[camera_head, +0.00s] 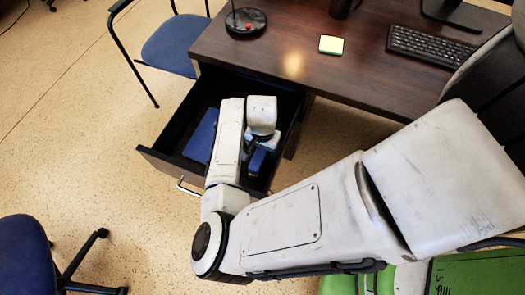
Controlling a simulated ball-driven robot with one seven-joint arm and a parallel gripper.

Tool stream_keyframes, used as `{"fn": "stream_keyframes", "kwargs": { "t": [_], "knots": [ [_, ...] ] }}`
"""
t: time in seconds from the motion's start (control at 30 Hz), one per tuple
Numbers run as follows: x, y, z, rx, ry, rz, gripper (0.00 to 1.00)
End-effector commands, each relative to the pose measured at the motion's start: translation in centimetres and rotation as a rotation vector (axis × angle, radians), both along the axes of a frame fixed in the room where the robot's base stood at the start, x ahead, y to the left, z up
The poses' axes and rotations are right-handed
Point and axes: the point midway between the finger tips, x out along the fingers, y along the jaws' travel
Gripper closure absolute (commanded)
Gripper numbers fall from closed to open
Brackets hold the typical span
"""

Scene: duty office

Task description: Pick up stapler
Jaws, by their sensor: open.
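A small dark-blue object (258,162), which looks like the stapler, lies in the right part of the open desk drawer (165,163). My arm's last white links reach down into the drawer and cover part of it. My gripper (258,143) is open, just above or beside the blue object. The fingertips are mostly hidden, so I cannot tell whether they touch it. A flat blue item (201,137), like a book or folder, lies in the drawer's left part.
The brown desk (285,40) holds a lamp base (246,20), sticky notes (331,45) and a keyboard (430,46). A blue chair (175,45) stands left of the desk, another blue chair (22,255) at lower left. Floor left of the drawer is clear.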

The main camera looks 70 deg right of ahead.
Motion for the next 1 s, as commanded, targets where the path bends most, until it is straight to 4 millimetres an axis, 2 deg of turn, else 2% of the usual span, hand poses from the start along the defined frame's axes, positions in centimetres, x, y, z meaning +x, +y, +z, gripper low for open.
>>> {"fn": "stream_keyframes", "kwargs": {
  "t": [0.17, 0.8, 1.0],
  "knots": [
    [0.02, 0.00, 0.04, 0.000, 0.000, 0.000, 0.33],
    [0.02, 0.01, 0.07, 0.000, 0.000, 0.001, 0.95],
    [0.03, 0.00, 0.10, -0.001, 0.000, 0.001, 0.97]
  ]
}}
